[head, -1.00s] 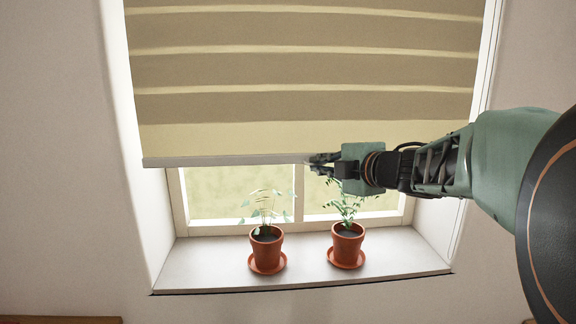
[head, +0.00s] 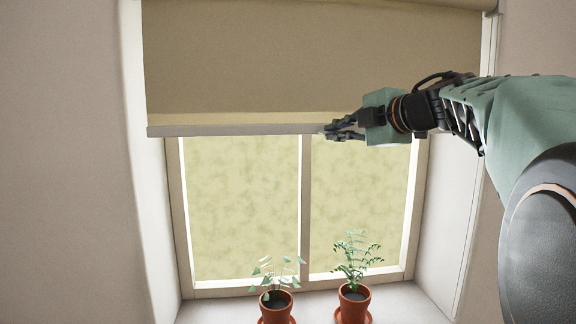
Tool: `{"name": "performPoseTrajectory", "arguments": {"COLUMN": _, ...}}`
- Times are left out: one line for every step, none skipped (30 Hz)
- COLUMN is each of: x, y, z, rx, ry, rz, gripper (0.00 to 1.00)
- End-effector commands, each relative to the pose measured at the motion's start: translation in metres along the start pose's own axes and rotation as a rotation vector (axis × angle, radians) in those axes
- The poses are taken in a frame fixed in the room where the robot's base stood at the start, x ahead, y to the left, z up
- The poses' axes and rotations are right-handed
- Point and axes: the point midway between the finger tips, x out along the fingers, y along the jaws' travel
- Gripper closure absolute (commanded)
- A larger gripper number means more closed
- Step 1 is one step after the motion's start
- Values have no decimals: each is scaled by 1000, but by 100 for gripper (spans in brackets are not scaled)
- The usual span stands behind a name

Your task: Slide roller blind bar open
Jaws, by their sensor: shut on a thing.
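The roller blind (head: 300,62) is a tan cloth that covers the upper part of the window. Its pale grey bottom bar (head: 230,130) runs level across the window, above the plants. My gripper (head: 336,130) reaches in from the right and is shut on the bar, right of its middle. The stretch of bar behind and right of the fingers is hidden by my gripper.
Below the bar, the window pane (head: 240,205) and its frame are uncovered. Two potted plants, a left one (head: 277,305) and a right one (head: 353,300), stand on the sill (head: 405,302). Side walls of the recess flank the blind.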

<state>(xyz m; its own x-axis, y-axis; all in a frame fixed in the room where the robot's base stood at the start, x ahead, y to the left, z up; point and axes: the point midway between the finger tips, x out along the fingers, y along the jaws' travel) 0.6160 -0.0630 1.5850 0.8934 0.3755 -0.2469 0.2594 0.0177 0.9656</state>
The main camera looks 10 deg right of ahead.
Motion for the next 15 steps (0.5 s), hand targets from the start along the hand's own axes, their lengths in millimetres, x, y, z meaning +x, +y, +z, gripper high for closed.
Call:
{"name": "performPoseTrajectory", "arguments": {"x": -3, "y": 14, "z": -2, "rx": -5, "ry": 3, "rz": 4, "gripper": 100}}
{"name": "performPoseTrajectory", "arguments": {"x": -5, "y": 21, "z": -3, "rx": -6, "ry": 3, "rz": 4, "gripper": 100}}
{"name": "performPoseTrajectory", "arguments": {"x": -7, "y": 30, "z": -4, "rx": -6, "ry": 3, "rz": 5, "gripper": 100}}
{"name": "performPoseTrajectory", "arguments": {"x": -8, "y": 36, "z": -4, "rx": -6, "ry": 3, "rz": 3, "gripper": 100}}
{"name": "performPoseTrajectory", "arguments": {"x": -10, "y": 42, "z": -5, "rx": -4, "ry": 4, "rz": 3, "gripper": 100}}
{"name": "performPoseTrajectory", "arguments": {"x": -11, "y": 49, "z": -5, "rx": -4, "ry": 4, "rz": 3, "gripper": 100}}
{"name": "performPoseTrajectory", "arguments": {"x": -13, "y": 54, "z": -6, "rx": -5, "ry": 4, "rz": 2, "gripper": 100}}
{"name": "performPoseTrajectory", "arguments": {"x": -14, "y": 60, "z": -7, "rx": -4, "ry": 5, "rz": 3, "gripper": 100}}
{"name": "performPoseTrajectory", "arguments": {"x": -16, "y": 67, "z": -7, "rx": -4, "ry": 4, "rz": 4, "gripper": 100}}
{"name": "performPoseTrajectory", "arguments": {"x": -17, "y": 71, "z": -8, "rx": -4, "ry": 4, "rz": 2, "gripper": 100}}
{"name": "performPoseTrajectory", "arguments": {"x": -18, "y": 75, "z": -8, "rx": -4, "ry": 5, "rz": 1, "gripper": 100}}
{"name": "performPoseTrajectory", "arguments": {"x": -19, "y": 81, "z": -8, "rx": -4, "ry": 4, "rz": 2, "gripper": 100}}
{"name": "performPoseTrajectory", "arguments": {"x": -21, "y": 85, "z": -9, "rx": -3, "ry": 5, "rz": 3, "gripper": 100}}
{"name": "performPoseTrajectory", "arguments": {"x": -22, "y": 88, "z": -9, "rx": -3, "ry": 5, "rz": 2, "gripper": 100}}
{"name": "performPoseTrajectory", "arguments": {"x": -22, "y": 93, "z": -9, "rx": -3, "ry": 4, "rz": 2, "gripper": 100}}
